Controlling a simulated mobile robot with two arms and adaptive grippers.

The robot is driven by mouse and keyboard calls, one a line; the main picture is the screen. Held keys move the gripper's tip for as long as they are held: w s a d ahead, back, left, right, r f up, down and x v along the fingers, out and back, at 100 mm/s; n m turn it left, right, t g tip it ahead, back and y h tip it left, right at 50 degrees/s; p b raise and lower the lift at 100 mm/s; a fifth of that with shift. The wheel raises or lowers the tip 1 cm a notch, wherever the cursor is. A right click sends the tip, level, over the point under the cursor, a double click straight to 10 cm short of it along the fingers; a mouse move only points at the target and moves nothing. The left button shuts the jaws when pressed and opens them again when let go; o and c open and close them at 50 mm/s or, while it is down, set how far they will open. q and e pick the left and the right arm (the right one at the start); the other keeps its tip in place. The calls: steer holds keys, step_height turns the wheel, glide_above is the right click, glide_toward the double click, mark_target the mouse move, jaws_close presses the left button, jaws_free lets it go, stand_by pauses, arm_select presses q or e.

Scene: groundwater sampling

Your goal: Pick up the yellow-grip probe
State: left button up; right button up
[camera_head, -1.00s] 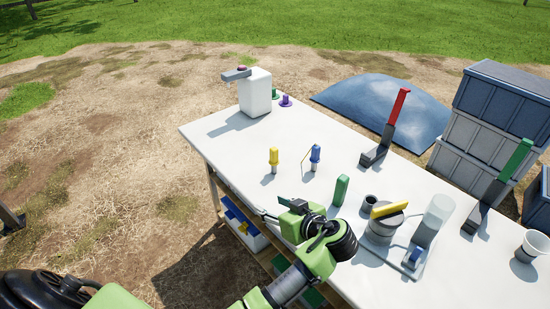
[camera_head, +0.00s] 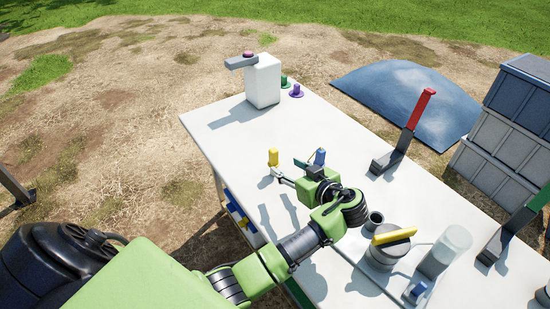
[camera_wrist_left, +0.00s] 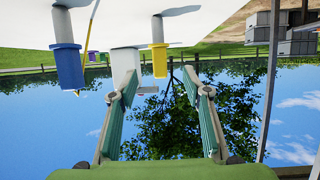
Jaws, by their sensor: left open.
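The yellow-grip probe (camera_head: 273,157) stands upright on the white table, in the middle of the head view. In the left wrist view, which is upside down, its yellow grip (camera_wrist_left: 158,62) shows between and beyond the fingertips. My left gripper (camera_head: 286,170) is open and empty, just right of the yellow grip, with its fingers pointing toward it. Its two fingers also show spread apart in the wrist view (camera_wrist_left: 160,88). I see no contact with the probe. My right gripper is not in view.
A blue-grip probe (camera_head: 320,157) stands close by, partly hidden behind my left gripper; it also shows in the wrist view (camera_wrist_left: 68,68). A grey pot with a yellow handle (camera_head: 395,236) and a red-handled stand (camera_head: 424,105) are to the right. A white container (camera_head: 263,82) stands at the far end.

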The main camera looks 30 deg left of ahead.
mark_target(276, 162)
arm_select(q)
steer(key=x, duration=0.4)
steer(key=shift+w+a+f, duration=0.1)
steer(key=shift+w+a, duration=0.05)
steer(key=shift+w+a+f+p, duration=0.15)
steer(key=shift+a+f+p, duration=0.05)
steer(key=shift+a+p, duration=0.15)
steer(key=shift+f+p+x, duration=0.15)
steer(key=shift+p+x, duration=0.1)
steer(key=shift+x, duration=0.95)
steer(key=shift+f+p+x, duration=0.2)
steer(key=shift+x, duration=1)
steer(key=shift+d, duration=0.2)
steer(key=c, duration=1.1)
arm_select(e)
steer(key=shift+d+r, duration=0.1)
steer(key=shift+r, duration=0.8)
